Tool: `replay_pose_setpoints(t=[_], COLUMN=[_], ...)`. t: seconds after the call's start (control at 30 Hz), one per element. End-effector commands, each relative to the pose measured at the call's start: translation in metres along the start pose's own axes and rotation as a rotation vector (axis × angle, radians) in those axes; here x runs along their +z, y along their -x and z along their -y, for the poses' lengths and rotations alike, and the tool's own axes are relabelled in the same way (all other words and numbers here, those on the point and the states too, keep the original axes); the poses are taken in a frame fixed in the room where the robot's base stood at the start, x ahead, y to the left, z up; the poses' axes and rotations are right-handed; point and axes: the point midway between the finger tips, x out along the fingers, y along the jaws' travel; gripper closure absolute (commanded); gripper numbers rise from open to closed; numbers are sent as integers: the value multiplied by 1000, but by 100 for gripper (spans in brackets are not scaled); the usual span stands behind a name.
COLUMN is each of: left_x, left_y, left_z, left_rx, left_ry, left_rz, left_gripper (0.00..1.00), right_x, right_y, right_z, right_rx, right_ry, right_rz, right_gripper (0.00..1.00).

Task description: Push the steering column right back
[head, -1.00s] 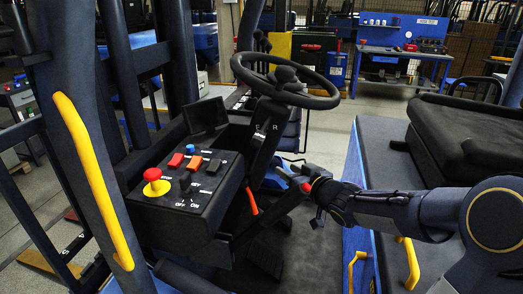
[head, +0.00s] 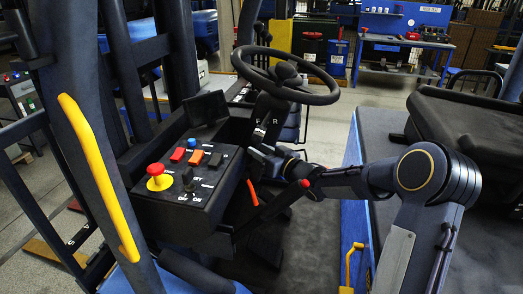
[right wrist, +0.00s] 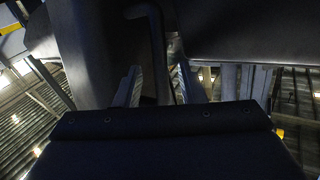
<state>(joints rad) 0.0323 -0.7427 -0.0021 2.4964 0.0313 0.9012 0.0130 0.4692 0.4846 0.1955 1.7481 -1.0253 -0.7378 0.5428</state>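The steering column (head: 268,112) is dark and leans up from the cab floor to the black steering wheel (head: 330,97) with its knob. Letters F and R show on the column. My right gripper (head: 258,155) is low at the column, just below the letters, its arm coming in from the right. Whether it touches the column is unclear. My left gripper is out of view.
The control box (head: 190,205) with a red-and-yellow stop button (head: 158,176) stands left of the column. An orange lever (head: 252,193) is just below my right gripper. The padded black seat (head: 470,125) is at right. Dark floor lies between.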

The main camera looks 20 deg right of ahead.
Motion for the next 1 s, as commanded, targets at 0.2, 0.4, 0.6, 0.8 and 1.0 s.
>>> replay_pose_setpoints(t=[0.2,0.4,0.6,0.8,1.0], left_x=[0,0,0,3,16], left_y=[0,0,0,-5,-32], left_z=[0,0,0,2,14], left_rx=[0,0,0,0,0], left_ry=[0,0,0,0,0], left_rz=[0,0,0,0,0], left_gripper=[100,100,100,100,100], right_x=[0,0,0,5,28], right_y=[0,0,0,5,44], right_z=[0,0,0,-6,-37], right_rx=[0,0,0,1,-5], right_ry=[0,1,1,-6,-60], right_rz=[0,0,0,-10,-90], right_gripper=[67,93,100,100,100])
